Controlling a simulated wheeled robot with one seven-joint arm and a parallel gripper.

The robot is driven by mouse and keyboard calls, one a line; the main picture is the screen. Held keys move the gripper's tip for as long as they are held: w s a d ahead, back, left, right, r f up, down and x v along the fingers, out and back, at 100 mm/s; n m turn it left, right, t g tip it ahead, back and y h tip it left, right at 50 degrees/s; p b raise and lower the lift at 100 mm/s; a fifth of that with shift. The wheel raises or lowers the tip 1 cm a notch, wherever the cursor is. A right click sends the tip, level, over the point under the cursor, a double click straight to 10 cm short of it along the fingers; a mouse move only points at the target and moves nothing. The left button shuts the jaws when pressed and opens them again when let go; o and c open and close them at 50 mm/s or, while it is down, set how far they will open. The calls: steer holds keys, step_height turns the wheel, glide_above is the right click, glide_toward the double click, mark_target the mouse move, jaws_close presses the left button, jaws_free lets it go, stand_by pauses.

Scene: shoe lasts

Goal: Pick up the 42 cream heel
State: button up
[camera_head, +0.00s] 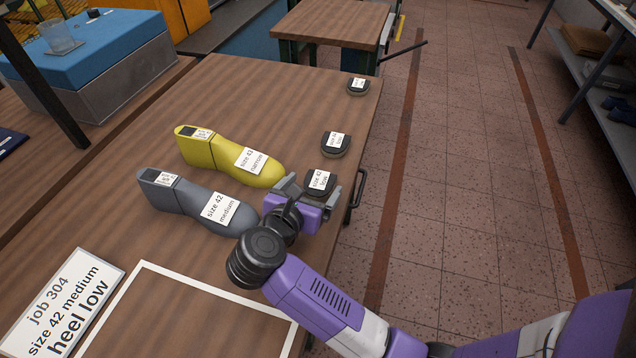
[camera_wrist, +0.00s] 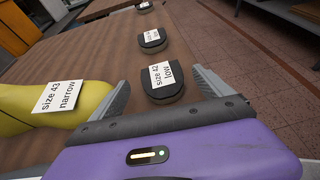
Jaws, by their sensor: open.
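My gripper (camera_head: 306,188) is open and low over the table, one finger to each side of the heel. In the wrist view the fingers of my gripper (camera_wrist: 163,88) show no clear contact with it. The lower part of the heel is partly hidden by my gripper.
Two similar dark heels, one nearer (camera_head: 335,152) and one farther (camera_head: 357,93), stand along the right edge. A yellow last (camera_head: 222,158) and a grey last (camera_head: 185,200) lie left of my gripper. A job card (camera_head: 62,300) and white outlined area (camera_head: 150,268) are in front.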

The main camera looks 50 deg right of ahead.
mark_target(321, 177)
steer(key=x, duration=0.4)
steer(key=shift+d+r, duration=0.15)
steer(key=shift+c, duration=0.4)
steer(key=c, duration=1.4)
